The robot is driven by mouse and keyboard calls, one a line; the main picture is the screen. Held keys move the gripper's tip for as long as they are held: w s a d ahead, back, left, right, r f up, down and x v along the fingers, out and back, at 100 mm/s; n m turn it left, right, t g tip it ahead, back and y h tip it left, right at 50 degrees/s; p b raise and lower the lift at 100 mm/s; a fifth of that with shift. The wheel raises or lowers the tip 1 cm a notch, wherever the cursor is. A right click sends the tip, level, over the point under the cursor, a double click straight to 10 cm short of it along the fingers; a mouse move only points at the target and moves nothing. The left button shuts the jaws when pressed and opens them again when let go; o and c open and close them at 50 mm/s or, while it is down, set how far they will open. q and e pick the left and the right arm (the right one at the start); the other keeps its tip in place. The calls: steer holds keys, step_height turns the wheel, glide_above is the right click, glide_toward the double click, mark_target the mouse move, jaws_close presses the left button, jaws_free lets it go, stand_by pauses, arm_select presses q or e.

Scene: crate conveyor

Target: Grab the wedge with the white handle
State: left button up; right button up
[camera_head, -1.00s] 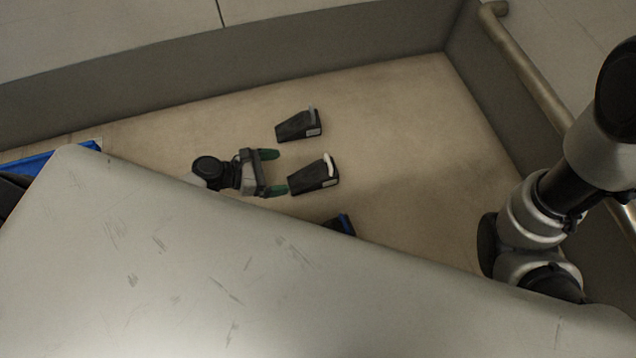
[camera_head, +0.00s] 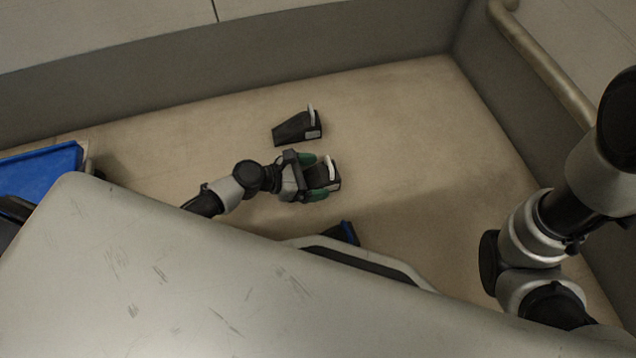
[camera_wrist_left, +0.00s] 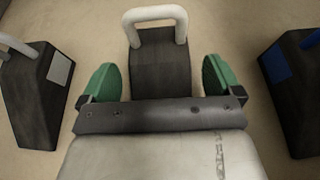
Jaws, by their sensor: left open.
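The dark wedge with the white handle (camera_head: 325,175) lies on the tan floor of the walled area. It shows in the left wrist view (camera_wrist_left: 160,75), with its white loop handle at the far end. My left gripper (camera_head: 313,177) is open, with its green fingers on either side of this wedge. In the wrist view a small gap shows between each finger (camera_wrist_left: 160,80) and the wedge. The gripper hides part of the wedge in the head view. My right gripper is out of view; only part of the right arm shows.
A wedge with a grey handle (camera_head: 292,130) lies just behind. A wedge with a blue handle (camera_wrist_left: 292,95) lies on the other side, partly hidden in the head view. A blue box (camera_head: 40,172) stands at left. Grey walls (camera_head: 240,75) bound the floor; its right part is clear.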

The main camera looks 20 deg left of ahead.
arm_select(q)
steer(key=shift+w+d, duration=0.1)
steer(key=shift+d, duration=0.05)
steer(key=c, duration=1.2)
steer(key=shift+c, duration=0.2)
steer(key=shift+r, duration=0.1)
